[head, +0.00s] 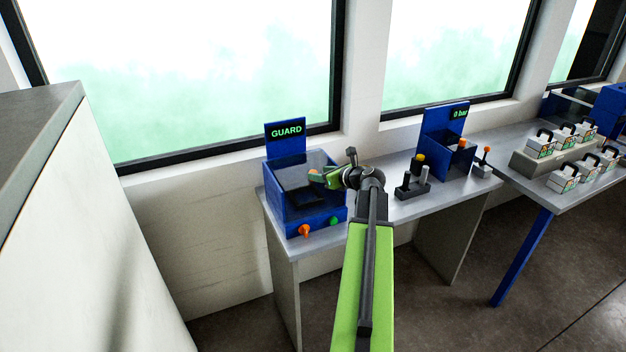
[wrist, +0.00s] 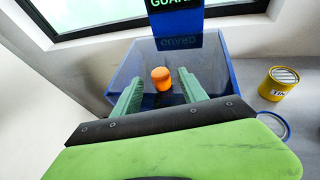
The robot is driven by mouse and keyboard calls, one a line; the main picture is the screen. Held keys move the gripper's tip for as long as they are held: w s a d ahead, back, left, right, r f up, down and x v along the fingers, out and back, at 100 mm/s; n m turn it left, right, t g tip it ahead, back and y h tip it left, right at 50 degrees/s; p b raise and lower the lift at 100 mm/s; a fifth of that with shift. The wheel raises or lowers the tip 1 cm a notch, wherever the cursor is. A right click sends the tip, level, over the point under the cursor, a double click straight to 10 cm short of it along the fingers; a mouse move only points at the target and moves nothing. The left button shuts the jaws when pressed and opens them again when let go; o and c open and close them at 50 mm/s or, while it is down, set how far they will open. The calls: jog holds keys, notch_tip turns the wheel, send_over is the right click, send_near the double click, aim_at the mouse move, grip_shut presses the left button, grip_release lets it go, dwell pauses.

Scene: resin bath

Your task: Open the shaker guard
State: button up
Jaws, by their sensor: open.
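The shaker is a blue box (head: 310,217) on the near end of the grey bench, with a lit GUARD sign (head: 286,131) behind it. Its see-through guard (head: 297,175) appears down over the top; the wrist view shows the sign mirrored at the back. An orange knob (wrist: 161,73) stands on the guard. My gripper (wrist: 160,84) is open, its two green fingers to the left and right of the knob, with gaps visible on both sides. In the head view my gripper (head: 325,178) is over the box's right part; my arm hides some of it.
An orange button (head: 304,231) and a green button (head: 334,221) are on the box's front. A yellow tin (wrist: 280,84) and a blue ring (wrist: 273,125) are to its right. A 0 bar station (head: 445,130) stands farther right. A tall cabinet (head: 80,230) is at left.

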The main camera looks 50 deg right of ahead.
aim_at(313, 171)
jog(key=b+x, duration=0.1)
jog(key=x, duration=0.4)
jog(key=shift+s, duration=0.1)
grip_shut()
jog(key=shift+a, duration=0.1)
dwell(1.1)
